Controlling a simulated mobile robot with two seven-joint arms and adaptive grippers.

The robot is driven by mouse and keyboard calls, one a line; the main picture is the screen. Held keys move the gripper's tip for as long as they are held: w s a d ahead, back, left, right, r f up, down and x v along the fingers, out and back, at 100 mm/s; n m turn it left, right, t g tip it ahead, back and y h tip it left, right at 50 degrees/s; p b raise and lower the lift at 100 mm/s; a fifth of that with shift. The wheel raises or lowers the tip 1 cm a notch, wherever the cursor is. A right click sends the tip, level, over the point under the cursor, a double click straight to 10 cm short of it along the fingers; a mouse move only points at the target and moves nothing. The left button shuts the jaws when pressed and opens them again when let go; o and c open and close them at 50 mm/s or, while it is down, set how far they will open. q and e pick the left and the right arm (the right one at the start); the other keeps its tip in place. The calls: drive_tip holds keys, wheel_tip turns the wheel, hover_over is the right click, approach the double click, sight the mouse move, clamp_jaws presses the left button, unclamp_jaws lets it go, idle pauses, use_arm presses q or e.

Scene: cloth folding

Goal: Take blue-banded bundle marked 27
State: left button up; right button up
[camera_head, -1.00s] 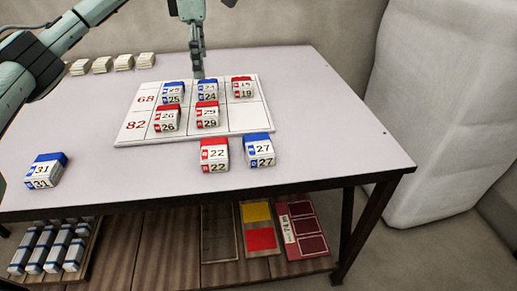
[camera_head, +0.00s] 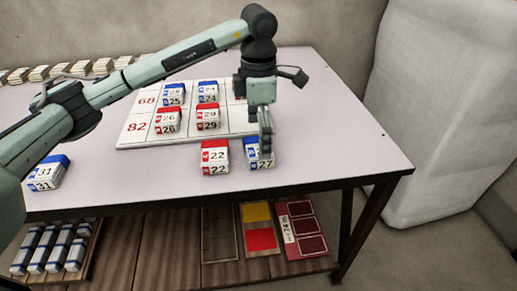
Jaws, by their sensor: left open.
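The blue-banded bundle marked 27 (camera_head: 260,164) sits on the table just off the board's front edge, right of the red-banded bundle marked 22 (camera_head: 215,157). My left arm comes in from the left and its open gripper (camera_head: 266,148) points down over bundle 27, covering part of its top. I cannot tell whether the fingers touch the bundle. My right gripper is not in view.
The white board (camera_head: 133,140) holds blue-banded bundles 25 (camera_head: 173,97) and 24 (camera_head: 208,93) and red-banded 26 (camera_head: 167,124) and 29 (camera_head: 207,118). Blue-banded 31 (camera_head: 46,174) lies far left. Pale bundles (camera_head: 103,66) line the back. The table's right side is clear.

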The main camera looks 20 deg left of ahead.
use_arm(q)
drive_tip(key=shift+f, duration=1.45)
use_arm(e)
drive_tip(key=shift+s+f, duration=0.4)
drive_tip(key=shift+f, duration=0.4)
use_arm(q)
drive_tip(key=shift+c, duration=0.6)
drive_tip(key=c, duration=1.1)
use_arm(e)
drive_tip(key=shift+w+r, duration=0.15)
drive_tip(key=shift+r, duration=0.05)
use_arm(q)
drive_tip(key=shift+w+r, duration=0.1)
